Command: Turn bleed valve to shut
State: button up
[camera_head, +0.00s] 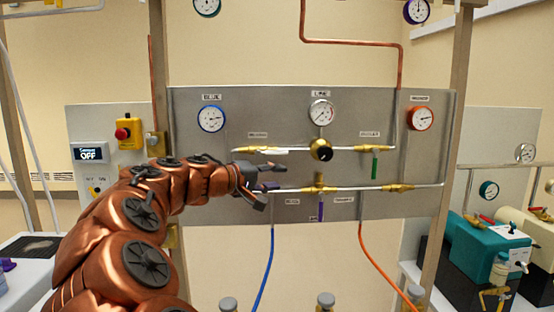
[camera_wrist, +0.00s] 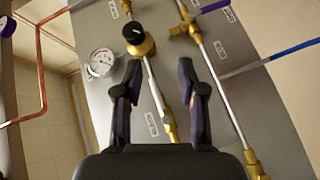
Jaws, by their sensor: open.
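The panel labels are too small to read, so I cannot tell which valve is the bleed valve. The upper left valve (camera_head: 258,150) has a pale lever along its pipe. The upper right valve (camera_head: 375,150) has a green lever hanging down. The lower centre valve (camera_head: 319,188) has a purple lever hanging down; it shows in the wrist view (camera_wrist: 184,27). My gripper (camera_head: 268,184) is open before the panel's left part, around the lower pipe in the head view. In the wrist view my gripper (camera_wrist: 160,68) has the upper pipe between its fingers, with nothing visibly held.
The grey panel (camera_head: 190,120) carries gauges and a black-knobbed regulator (camera_head: 321,150). Blue (camera_head: 267,260) and orange (camera_head: 376,255) hoses hang below. An emergency stop box (camera_head: 129,135) is left. A teal pump (camera_head: 486,246) stands right. Bottles stand below the panel.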

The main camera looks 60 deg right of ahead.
aim_at(276, 153)
jog(key=w+d+r+n+t+h+b, duration=0.1)
jog(key=w+d+r+n+h, duration=0.2)
jog(key=w+d, duration=0.5)
jog(key=shift+h, duration=0.4)
jog(key=shift+d+f+p, duration=0.2)
jog(key=shift+d+p, duration=0.6)
jog(key=shift+d, duration=2.2)
grip_shut()
